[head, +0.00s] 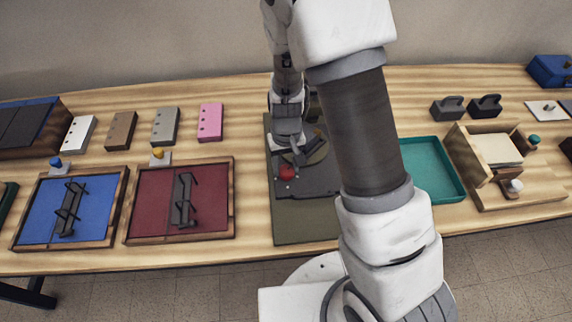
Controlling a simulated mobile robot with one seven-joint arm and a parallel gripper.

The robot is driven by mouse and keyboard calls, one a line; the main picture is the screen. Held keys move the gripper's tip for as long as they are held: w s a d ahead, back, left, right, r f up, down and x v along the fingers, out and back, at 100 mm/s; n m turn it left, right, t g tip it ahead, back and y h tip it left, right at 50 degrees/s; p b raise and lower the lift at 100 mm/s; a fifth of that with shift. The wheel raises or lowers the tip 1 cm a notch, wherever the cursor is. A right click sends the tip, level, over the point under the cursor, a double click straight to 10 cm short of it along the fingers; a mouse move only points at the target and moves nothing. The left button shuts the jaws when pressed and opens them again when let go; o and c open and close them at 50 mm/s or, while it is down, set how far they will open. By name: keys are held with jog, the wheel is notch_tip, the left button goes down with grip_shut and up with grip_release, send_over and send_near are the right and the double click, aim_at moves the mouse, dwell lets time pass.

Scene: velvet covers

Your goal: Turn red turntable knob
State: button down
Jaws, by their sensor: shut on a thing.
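The red knob (287,173) is round and shows just below my gripper in the head view, on a dark grey plate (318,180). My gripper (285,162) points down at the knob and is shut on it; the fingertips are small and partly hidden, so the exact contact is hard to see. The plate lies on an olive-green mat (300,231), whose right side is hidden by my arm.
Two framed trays, blue (33,217) and dark red (149,205), hold black racks at left. A teal tray (447,184) and an open wooden box (483,194) are at right.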

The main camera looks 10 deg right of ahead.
aim_at(287, 169)
jog(key=m, duration=0.4)
jog(key=shift+r+m+p, duration=0.1)
jog(key=shift+m+p, duration=0.2)
jog(key=shift+p, duration=0.05)
jog(key=shift+d+m+p, duration=0.1)
jog(key=shift+m+p, duration=0.25)
jog(key=shift+m, duration=1.55)
jog(key=shift+c, duration=1.4)
grip_release()
notch_tip(287, 169, up, 17)
jog(key=p, duration=0.2)
jog(key=shift+r, duration=0.15)
